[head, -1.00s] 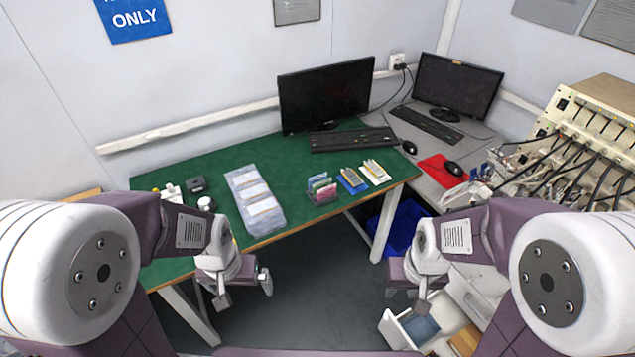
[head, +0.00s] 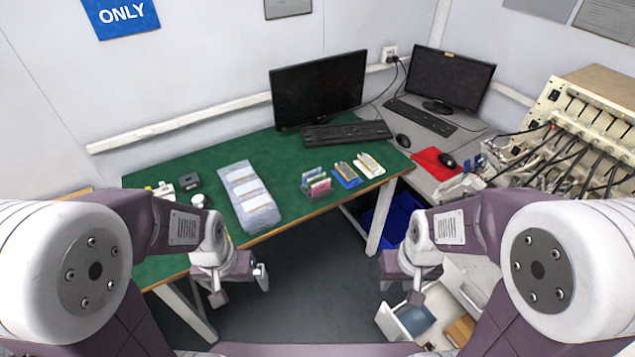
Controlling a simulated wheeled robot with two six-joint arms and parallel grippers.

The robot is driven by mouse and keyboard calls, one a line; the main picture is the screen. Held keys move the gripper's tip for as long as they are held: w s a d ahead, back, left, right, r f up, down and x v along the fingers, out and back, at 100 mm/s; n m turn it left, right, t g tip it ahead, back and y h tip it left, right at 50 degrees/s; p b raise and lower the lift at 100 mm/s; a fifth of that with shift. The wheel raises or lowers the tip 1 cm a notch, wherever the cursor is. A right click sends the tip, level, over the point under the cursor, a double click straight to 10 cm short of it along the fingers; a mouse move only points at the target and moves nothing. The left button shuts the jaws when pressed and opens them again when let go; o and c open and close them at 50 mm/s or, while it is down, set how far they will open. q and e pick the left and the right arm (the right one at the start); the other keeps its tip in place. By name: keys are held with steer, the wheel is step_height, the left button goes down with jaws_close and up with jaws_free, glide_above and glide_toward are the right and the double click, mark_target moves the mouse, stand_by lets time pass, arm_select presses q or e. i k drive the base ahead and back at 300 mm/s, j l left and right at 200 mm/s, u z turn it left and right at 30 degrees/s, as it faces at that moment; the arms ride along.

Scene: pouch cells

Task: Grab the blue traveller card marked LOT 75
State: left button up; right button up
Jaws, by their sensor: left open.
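A small rack (head: 316,183) of thin coloured cards stands near the front edge of the green table, right of its middle. The cards look green and pinkish. Their print is too small to read, so I cannot make out a LOT 75 mark or tell which card is the blue one. My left gripper (head: 242,284) is open and hangs in front of the table's front edge, below and left of the rack. My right gripper (head: 401,290) hangs lower right of the rack, in front of the table; its jaws are too unclear to judge. Both grippers are away from the cards.
A blue tray (head: 346,182) and a white tray (head: 372,171) sit right of the rack. A clear plastic organiser (head: 262,218) lies left of it. A monitor (head: 318,88) and keyboard (head: 347,132) stand behind. An open drawer (head: 393,325) is below my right gripper.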

mark_target(311, 173)
steer(key=i+j+u, duration=0.1)
steer(key=i+u, duration=0.3)
steer(key=i+l+u, duration=0.1)
steer(key=i+u, duration=0.35)
steer(key=i, duration=0.1)
